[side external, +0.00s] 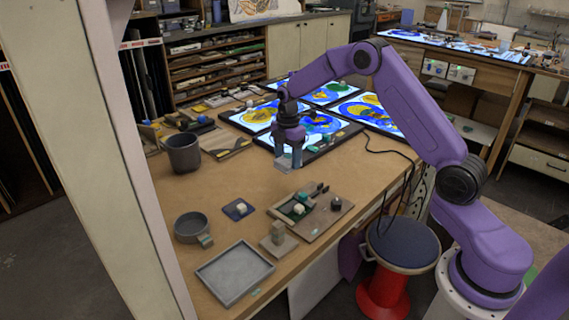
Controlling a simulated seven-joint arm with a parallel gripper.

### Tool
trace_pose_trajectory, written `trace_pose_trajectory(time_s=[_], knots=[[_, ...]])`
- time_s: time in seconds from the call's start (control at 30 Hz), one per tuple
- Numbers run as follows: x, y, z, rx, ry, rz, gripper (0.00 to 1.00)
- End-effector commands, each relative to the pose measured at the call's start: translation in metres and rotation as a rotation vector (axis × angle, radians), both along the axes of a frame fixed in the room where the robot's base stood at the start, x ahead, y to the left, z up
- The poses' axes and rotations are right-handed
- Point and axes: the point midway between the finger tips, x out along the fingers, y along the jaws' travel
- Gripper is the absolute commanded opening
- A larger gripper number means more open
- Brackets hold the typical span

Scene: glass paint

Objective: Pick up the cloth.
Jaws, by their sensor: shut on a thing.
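My gripper (291,160) points down near the front edge of the lit glass panels, at the middle of the wooden table. It is shut on a small pale grey piece (283,168) low at its fingertips. This piece looks like the cloth, but it is too small here to be sure. The fingers partly cover it. I cannot tell whether it still touches the table.
Lit panels with blue and yellow glass (252,116) lie behind my gripper. A dark grey pot (183,154) stands at left. Nearer are a shallow grey bowl (191,228), an empty grey tray (235,272) and a board with small items (322,217).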

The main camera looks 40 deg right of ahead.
Motion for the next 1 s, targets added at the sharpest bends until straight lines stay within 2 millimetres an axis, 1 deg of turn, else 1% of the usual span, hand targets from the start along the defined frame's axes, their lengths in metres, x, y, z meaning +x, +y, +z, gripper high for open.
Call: trace_pose_trajectory(time_s=[0.03,0.2,0.4,0.6,0.8,1.0], knots=[[-0.007,0.001,0.011,0.0,-0.004,0.0,0.33],[-0.033,0.005,0.042,0.0,-0.005,0.001,0.33],[-0.072,0.01,0.059,0.0,-0.002,0.001,0.33],[-0.102,0.014,0.071,0.0,-0.001,0.0,0.33],[-0.117,0.016,0.078,0.0,-0.001,-0.001,0.33],[-0.122,0.017,0.08,0.0,-0.001,0.0,0.33]])
